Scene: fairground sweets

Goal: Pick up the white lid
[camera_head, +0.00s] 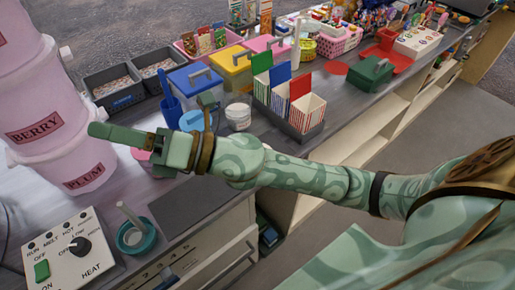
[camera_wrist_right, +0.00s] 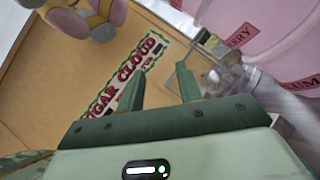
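A small white round tub (camera_head: 238,121) stands on the counter in the head view, right of my right wrist. Its pale top (camera_head: 238,109) looks like the white lid, but it is too small to be sure. My right gripper (camera_head: 98,131) is held above the counter, left of the tub and pointing away from it, in front of the pink containers. In the right wrist view its two green fingers (camera_wrist_right: 160,82) stand apart with nothing held between them. The white lid cannot be made out in the wrist view. My left gripper is not in view.
Pink BERRY and PLUM containers (camera_head: 82,160) stand at the left. A blue box (camera_head: 195,83) and a grey rack (camera_head: 292,122) with striped cartons are near the tub. A control panel (camera_head: 68,255) and teal cup (camera_head: 136,238) are in front. A dark mat (camera_head: 190,208) is bare.

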